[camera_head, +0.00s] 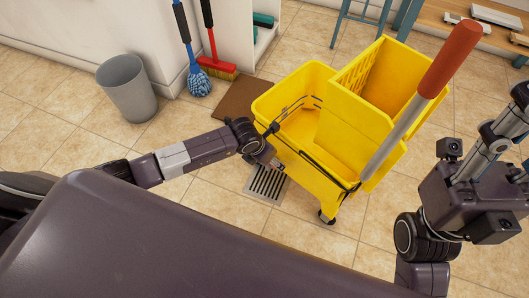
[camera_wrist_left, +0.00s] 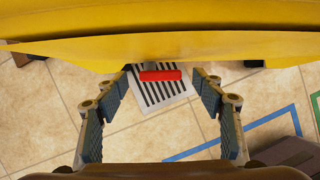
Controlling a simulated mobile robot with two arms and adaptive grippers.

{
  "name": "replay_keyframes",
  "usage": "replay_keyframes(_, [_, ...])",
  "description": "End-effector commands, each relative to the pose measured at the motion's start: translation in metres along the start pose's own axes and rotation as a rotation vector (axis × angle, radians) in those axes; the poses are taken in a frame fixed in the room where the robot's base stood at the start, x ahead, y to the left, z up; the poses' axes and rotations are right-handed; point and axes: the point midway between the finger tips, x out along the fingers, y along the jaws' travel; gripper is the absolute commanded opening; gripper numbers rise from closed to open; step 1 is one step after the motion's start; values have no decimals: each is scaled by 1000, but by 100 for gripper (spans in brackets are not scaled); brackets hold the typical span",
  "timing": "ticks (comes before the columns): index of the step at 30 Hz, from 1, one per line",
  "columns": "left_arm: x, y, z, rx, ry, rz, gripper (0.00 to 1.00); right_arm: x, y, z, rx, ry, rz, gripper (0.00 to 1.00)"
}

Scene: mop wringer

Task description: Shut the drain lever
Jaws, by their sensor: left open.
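The drain lever's red bar (camera_wrist_left: 161,75) shows in the left wrist view just below the yellow bucket's edge, lying crosswise in the picture. My left gripper (camera_wrist_left: 161,84) is open, with one finger on each side of the red bar and gaps between. In the head view my left gripper (camera_head: 272,163) is low at the bucket's near left side. My right gripper (camera_head: 510,115) is raised at the right edge, partly cut off; its jaw state is unclear.
A slotted floor drain (camera_head: 267,184) lies beside the bucket. The wringer (camera_head: 372,85) has a long red-ended handle (camera_head: 450,60) slanting to the upper right. A grey bin (camera_head: 128,88), blue mop (camera_head: 199,82) and red broom (camera_head: 217,68) stand by the wall.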

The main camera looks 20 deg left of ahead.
Motion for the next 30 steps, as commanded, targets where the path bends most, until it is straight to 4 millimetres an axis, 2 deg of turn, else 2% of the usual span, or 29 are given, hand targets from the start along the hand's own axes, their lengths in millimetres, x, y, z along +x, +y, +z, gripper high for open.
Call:
replay_keyframes(9, [-60, 1, 0, 2, -1, 1, 62, 0, 0, 0, 0, 0, 0, 40])
replay_keyframes(15, [-88, 1, 0, 1, 0, 2, 62, 0, 0, 0, 0, 0, 0, 40])
replay_keyframes(21, [-99, 0, -1, 0, 1, 1, 62, 0, 0, 0, 0, 0, 0, 40])
replay_keyframes(30, [-100, 0, -1, 0, 1, 1, 62, 0, 0, 0, 0, 0, 0, 40])
